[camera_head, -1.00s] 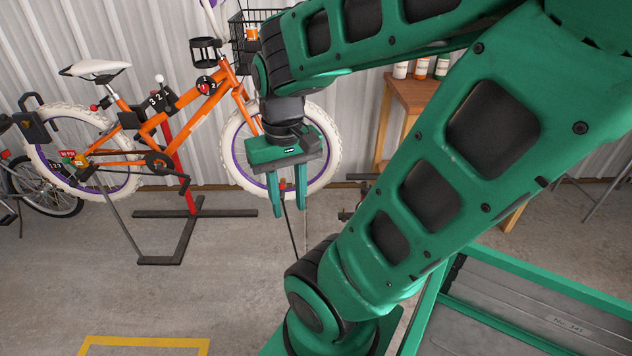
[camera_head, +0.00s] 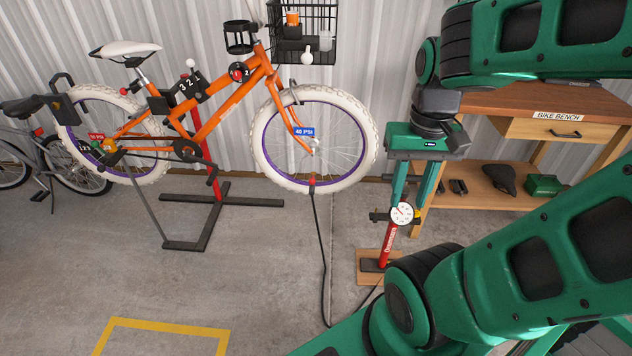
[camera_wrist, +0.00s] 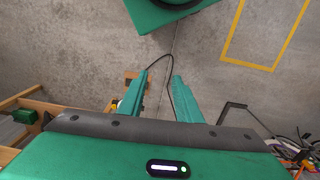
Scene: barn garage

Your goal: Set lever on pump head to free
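The red floor pump (camera_head: 388,243) stands on a wooden base in front of the bench, with a white round gauge (camera_head: 402,215). Its black hose (camera_head: 321,240) runs to the bottom of the orange bike's front wheel (camera_head: 270,165). There, a small reddish pump head (camera_head: 312,184) sits at the rim; its lever position is too small to tell. My gripper (camera_head: 411,198) is open and empty, pointing down, appearing over the pump's upper part and right of the wheel. The wrist view shows its parted fingers (camera_wrist: 160,76) with floor and hose (camera_wrist: 168,70) beyond; the pump head cannot be made out there.
The bike bench (camera_head: 545,100) stands behind and right of my gripper, with a saddle (camera_head: 499,178) on its lower shelf. The bike's black stand (camera_head: 205,235) spreads over the floor at left. Floor between stand and hose is clear, with a yellow outline (camera_head: 170,324) in front.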

